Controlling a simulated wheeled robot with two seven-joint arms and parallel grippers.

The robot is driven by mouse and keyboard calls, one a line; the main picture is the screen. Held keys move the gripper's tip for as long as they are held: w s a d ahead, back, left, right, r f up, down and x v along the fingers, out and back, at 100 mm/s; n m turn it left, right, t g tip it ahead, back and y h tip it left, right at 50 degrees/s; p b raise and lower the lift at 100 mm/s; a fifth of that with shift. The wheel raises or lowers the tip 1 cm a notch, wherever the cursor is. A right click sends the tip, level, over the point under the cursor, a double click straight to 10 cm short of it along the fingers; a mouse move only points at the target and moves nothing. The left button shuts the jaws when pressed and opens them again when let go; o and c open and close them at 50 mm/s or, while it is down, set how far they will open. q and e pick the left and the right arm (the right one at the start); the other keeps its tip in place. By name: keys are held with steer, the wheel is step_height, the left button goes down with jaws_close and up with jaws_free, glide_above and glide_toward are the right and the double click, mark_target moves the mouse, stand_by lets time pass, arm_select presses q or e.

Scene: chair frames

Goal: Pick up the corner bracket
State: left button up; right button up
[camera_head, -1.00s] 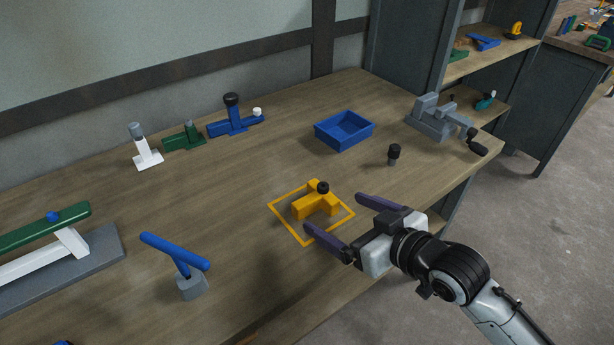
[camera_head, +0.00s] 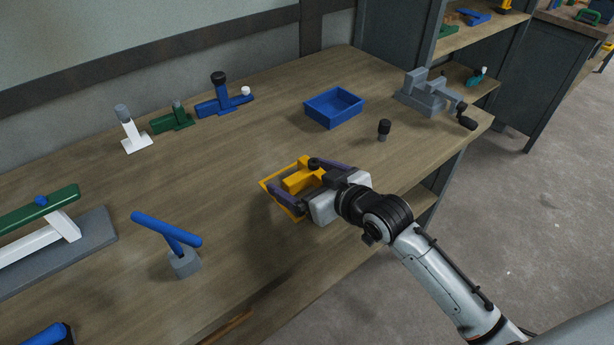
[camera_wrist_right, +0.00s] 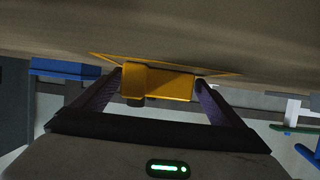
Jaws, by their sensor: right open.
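The yellow corner bracket (camera_head: 298,181) lies inside a yellow outlined square (camera_head: 268,187) on the workbench, with a black knob (camera_head: 314,163) on it. My right gripper (camera_head: 302,182) is open, its two dark purple fingers on either side of the bracket. In the right wrist view the bracket (camera_wrist_right: 158,82) sits between the spread fingertips (camera_wrist_right: 160,84), with a gap showing near the right finger. Part of the bracket is hidden behind the gripper in the head view. My left gripper is not in view.
A blue tray (camera_head: 334,108) and a black-topped peg (camera_head: 384,130) stand beyond the gripper. A grey vise (camera_head: 425,92) is at the right edge. A blue-handled tool in a grey block (camera_head: 183,262) stands to the left. Bare bench lies between.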

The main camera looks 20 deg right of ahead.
steer(key=shift+r, duration=0.1)
steer(key=c, duration=1.3)
